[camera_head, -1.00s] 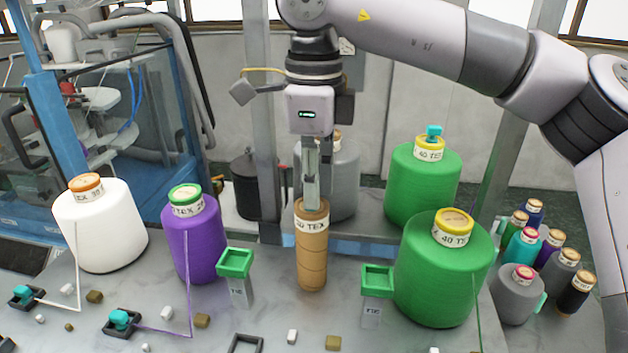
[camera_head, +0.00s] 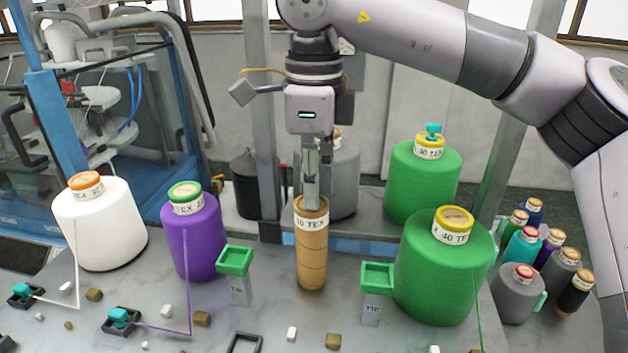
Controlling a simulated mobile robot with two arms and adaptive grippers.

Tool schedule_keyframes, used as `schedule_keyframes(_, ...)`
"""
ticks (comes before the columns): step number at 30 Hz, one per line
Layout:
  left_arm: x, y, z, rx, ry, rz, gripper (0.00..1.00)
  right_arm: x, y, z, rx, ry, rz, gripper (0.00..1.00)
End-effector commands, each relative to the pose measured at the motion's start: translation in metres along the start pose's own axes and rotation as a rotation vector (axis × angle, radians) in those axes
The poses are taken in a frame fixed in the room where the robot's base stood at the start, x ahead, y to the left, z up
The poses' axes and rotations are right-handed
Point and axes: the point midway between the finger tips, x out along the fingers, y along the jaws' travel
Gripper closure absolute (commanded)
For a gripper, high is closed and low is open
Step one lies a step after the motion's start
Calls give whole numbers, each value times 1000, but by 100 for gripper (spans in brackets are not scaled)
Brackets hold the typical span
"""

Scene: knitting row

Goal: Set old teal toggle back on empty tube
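The bare brown tube (camera_head: 311,255), labelled 30 TEX, stands upright on the grey table between two green-topped posts. My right gripper (camera_head: 311,196) points straight down at its top. The fingertips overlap the tube's mouth, so I cannot tell whether they are shut or hold anything. No teal toggle shows at the fingers. One teal toggle (camera_head: 433,131) sits on top of the rear green cone (camera_head: 423,185). Two more, a far-left toggle (camera_head: 23,290) and a front-left toggle (camera_head: 119,317), lie in small dark holders. My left gripper is not in view.
A white cone (camera_head: 100,228) and a purple cone (camera_head: 194,240) stand left of the tube. A large front green cone (camera_head: 443,275) stands right. Green-topped posts (camera_head: 235,262) (camera_head: 377,277) flank the tube closely. Small blocks litter the front; several small spools stand far right.

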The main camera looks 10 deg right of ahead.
Motion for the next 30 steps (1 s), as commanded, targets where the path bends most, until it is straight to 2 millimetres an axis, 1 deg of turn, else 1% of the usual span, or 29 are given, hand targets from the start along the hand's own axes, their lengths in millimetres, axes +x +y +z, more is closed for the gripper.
schedule_keyframes(1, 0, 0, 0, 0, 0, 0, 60, 3, 0, 0, -1, 6, 3, 76)
schedule_keyframes(10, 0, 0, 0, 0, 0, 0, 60, 1, 0, 0, -1, 3, 1, 56)
schedule_keyframes(20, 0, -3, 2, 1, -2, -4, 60, -1, 0, 0, 0, 1, 0, 56)
schedule_keyframes(23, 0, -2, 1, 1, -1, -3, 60, -10, 0, 0, -1, 0, -1, 56)
schedule_keyframes(25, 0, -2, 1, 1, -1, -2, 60, -21, 0, 1, 0, -1, -2, 56)
schedule_keyframes(29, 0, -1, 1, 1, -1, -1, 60, -49, 0, 1, 1, -2, -1, 56)
schedule_keyframes(30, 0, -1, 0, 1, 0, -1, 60, -58, 0, 1, 0, -1, -1, 56)
